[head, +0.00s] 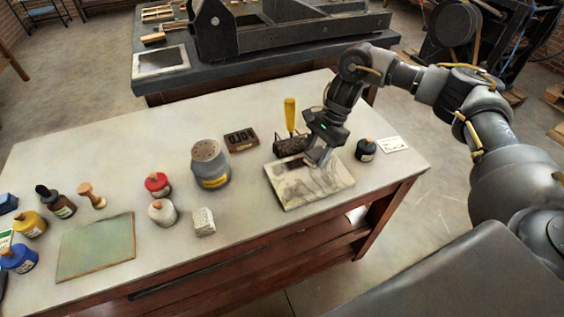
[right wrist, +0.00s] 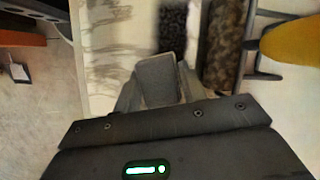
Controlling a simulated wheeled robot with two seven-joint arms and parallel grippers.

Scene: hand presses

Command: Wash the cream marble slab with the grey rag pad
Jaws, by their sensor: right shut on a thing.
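The cream marble slab (head: 300,190) lies on the right part of the pale table, with grey streaks across its face. The slab (right wrist: 112,60) also shows in the right wrist view, with smudges on it. My right gripper (head: 319,158) is over the slab's far right part, pointing down, shut on the grey rag pad. The pad (right wrist: 158,80) shows between the fingers in the right wrist view. The fingers hide most of it in the head view, and I cannot tell whether it touches the slab. My left gripper is not in view.
A roller with a yellow handle (head: 290,115) stands close behind the slab. A dark bottle (head: 365,150) and white card (head: 392,144) are to its right. A grey canister (head: 209,165) and pale speckled block (head: 204,222) are to its left.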

